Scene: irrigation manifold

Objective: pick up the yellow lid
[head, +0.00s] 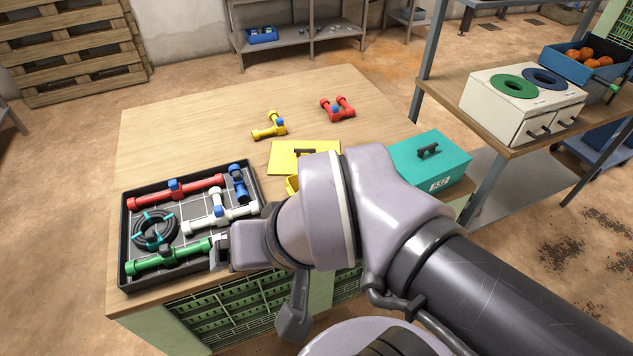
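The yellow lid (285,159) is a flat plate with a dark handle, near the middle of the table. My arm covers its right and front parts. A yellow part (292,186), perhaps a box, shows just in front of it and is mostly hidden by my arm; I cannot tell whether the lid rests on it. My gripper (218,251) is low at the front left, beside the right end of a green pipe piece, well to the left and front of the lid. Its fingers are small and partly hidden, so its opening does not show.
A black tray (122,215) holds red, blue, white and green pipe pieces and a coiled black hose. A teal box (445,165) with a handle stands right of the lid. Yellow (269,127) and red (338,109) pipe pieces lie behind. The table's back left is clear.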

